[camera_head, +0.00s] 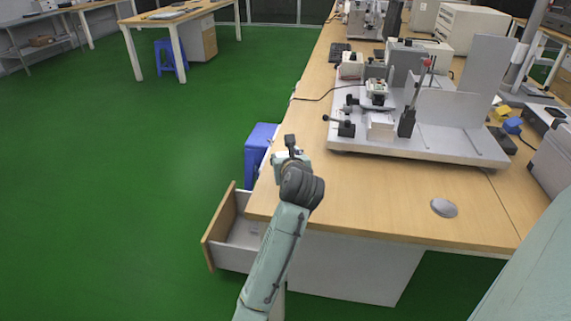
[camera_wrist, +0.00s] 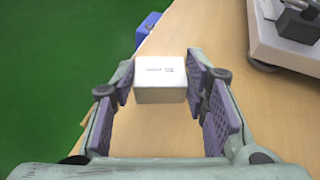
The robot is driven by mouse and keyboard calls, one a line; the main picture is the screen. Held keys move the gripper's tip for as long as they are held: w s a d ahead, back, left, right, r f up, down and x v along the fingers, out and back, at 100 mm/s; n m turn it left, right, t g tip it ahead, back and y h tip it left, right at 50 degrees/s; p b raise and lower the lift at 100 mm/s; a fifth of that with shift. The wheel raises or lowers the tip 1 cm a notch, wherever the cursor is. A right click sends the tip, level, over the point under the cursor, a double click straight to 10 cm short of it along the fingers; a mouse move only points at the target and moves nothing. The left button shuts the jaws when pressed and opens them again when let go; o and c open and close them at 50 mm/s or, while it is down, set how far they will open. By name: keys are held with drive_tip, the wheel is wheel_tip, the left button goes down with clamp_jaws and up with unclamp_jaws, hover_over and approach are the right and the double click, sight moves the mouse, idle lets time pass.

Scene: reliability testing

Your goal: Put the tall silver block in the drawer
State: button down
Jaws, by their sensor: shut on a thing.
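A pale silver-white block (camera_wrist: 160,80) with small dark print on its top face is between my gripper's two purple-padded fingers in the wrist view. My gripper (camera_wrist: 165,95) is shut on it. In the head view my gripper (camera_head: 284,160) is over the table's left edge, and the arm mostly hides what it holds. I cannot tell whether the block touches the tabletop. The drawer (camera_head: 212,228) is pulled out at the table's front left corner, below and left of my gripper. Its inside looks mostly bare, with a small pale item partly visible; my arm covers its right side.
A metal test rig (camera_head: 430,140) fills the table's middle, right of my gripper. A round silver disc (camera_head: 444,208) lies on the near tabletop (camera_head: 370,205). The green floor to the left is clear.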

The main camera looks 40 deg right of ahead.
drive_tip(key=shift+w+d+f, duration=0.1)
drive_tip(key=shift+w, duration=0.1)
drive_tip(key=shift+f+p, duration=0.35)
drive_tip(key=shift+f, duration=1.3)
drive_tip(key=shift+f, duration=0.2)
drive_tip(key=c, duration=0.9)
unclamp_jaws()
drive_tip(key=shift+c, duration=0.2)
drive_tip(key=shift+r, duration=0.25)
drive_tip(key=b+v, duration=0.1)
drive_tip(key=v, duration=1.1)
drive_tip(key=shift+b, duration=0.35)
